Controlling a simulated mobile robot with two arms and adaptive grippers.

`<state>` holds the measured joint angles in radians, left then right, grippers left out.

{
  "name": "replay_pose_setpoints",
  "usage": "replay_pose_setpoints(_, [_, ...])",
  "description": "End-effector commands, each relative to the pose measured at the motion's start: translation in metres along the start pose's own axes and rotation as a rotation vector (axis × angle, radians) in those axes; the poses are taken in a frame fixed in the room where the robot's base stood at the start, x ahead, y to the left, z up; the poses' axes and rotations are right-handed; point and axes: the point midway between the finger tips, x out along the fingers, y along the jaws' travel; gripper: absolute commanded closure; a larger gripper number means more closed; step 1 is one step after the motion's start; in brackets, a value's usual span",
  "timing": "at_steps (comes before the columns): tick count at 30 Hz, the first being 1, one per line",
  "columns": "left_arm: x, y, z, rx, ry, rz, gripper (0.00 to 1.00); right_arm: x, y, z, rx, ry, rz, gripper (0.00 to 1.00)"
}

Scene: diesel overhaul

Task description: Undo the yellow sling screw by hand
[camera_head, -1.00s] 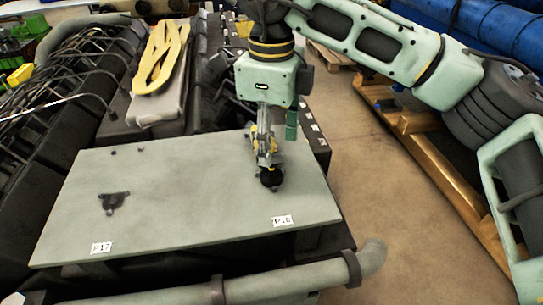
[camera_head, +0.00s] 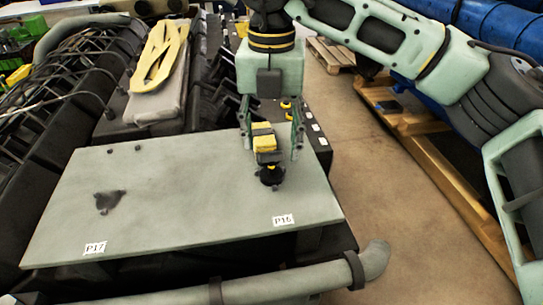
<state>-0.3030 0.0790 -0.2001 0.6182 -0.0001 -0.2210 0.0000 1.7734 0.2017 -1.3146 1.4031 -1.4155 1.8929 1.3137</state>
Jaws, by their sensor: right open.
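The yellow sling screw (camera_head: 265,144), a blocky yellow piece with a dark band, stands above a round black fitting (camera_head: 271,175) at the right of the grey plate (camera_head: 180,205). My right gripper (camera_head: 272,155) points down from above, open. One finger is on each side of the yellow piece, with visible gaps; I see no grip on it. The foot of the yellow piece, where it meets the black fitting, is not clear. My left gripper is not in view.
A second black fitting (camera_head: 108,201) sits at the plate's left. Labels P17 (camera_head: 95,248) and P16 (camera_head: 283,220) lie along the front edge. A yellow sling (camera_head: 160,57) lies behind.

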Motion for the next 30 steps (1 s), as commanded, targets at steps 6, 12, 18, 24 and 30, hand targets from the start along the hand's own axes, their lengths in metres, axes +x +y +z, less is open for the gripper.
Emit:
replay_pose_setpoints(6, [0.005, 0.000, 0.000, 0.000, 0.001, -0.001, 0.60, 0.001, 0.000, 0.000, 0.290, 0.000, 0.000, 0.47])
replay_pose_setpoints(12, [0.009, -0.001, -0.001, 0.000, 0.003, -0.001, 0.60, 0.001, 0.000, 0.000, 0.558, 0.000, 0.000, 0.47])
replay_pose_setpoints(18, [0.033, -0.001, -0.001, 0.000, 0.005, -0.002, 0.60, 0.005, 0.000, 0.000, 0.842, -0.001, 0.002, 0.47])
replay_pose_setpoints(24, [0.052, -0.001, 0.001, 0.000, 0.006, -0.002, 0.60, 0.005, 0.000, 0.000, 1.127, -0.002, 0.002, 0.47])
replay_pose_setpoints(30, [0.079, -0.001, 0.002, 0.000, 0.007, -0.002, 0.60, 0.022, 0.000, 0.000, 1.319, 0.000, -0.002, 0.47])
